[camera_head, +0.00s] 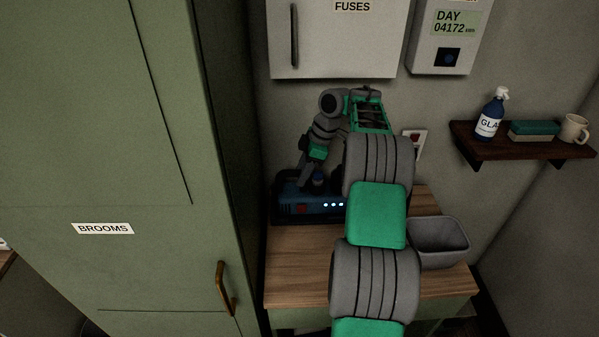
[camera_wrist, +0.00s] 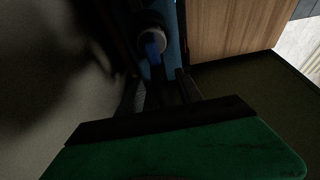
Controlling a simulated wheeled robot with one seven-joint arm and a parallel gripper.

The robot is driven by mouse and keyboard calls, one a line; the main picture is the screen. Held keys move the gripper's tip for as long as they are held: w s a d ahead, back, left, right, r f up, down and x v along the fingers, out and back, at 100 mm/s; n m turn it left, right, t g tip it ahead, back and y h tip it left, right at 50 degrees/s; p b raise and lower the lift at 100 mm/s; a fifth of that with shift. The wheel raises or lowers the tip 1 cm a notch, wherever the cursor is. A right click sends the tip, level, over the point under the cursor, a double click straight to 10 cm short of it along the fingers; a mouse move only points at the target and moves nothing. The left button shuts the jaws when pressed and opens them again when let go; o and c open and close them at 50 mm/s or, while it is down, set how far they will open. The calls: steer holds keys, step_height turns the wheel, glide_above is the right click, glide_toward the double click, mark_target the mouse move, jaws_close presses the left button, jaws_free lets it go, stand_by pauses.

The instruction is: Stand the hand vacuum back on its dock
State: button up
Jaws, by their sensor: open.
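A blue unit with a red patch and a row of small white lights (camera_head: 312,208), which looks like the dock, sits at the back of the wooden bench. A small dark blue upright piece (camera_head: 318,180), perhaps part of the hand vacuum, shows above it. In the wrist view a rounded grey-rimmed part with a blue middle (camera_wrist: 152,42) lies just beyond my fingertips; its full shape is lost in shadow. My gripper (camera_head: 309,178) points down at the dock; its open fingers (camera_wrist: 162,88) show in the wrist view. I cannot tell whether they touch anything.
A grey bin (camera_head: 438,242) stands on the bench (camera_head: 300,260), right of my arm. A tall green brooms cupboard (camera_head: 110,170) closes off the left. The fuse box (camera_head: 340,45) hangs above. A wall shelf (camera_head: 520,146) holds a bottle, a green-topped block and a mug.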

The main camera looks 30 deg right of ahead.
mark_target(341, 166)
steer(key=shift+r, duration=0.1)
steer(key=s+d, duration=0.1)
steer(key=d, duration=0.2)
steer(key=s+d+r+p, duration=0.1)
steer(key=s+d, duration=0.1)
steer(key=d, duration=0.2)
steer(key=s+d+p, duration=0.1)
steer(key=s+d, duration=0.1)
steer(key=d, duration=0.1)
steer(key=shift+d+r, duration=0.15)
steer(key=shift+d, duration=0.05)
steer(key=shift+s+d, duration=0.25)
steer(key=shift+d, duration=0.2)
steer(key=shift+f, duration=0.2)
steer(key=shift+a, duration=0.1)
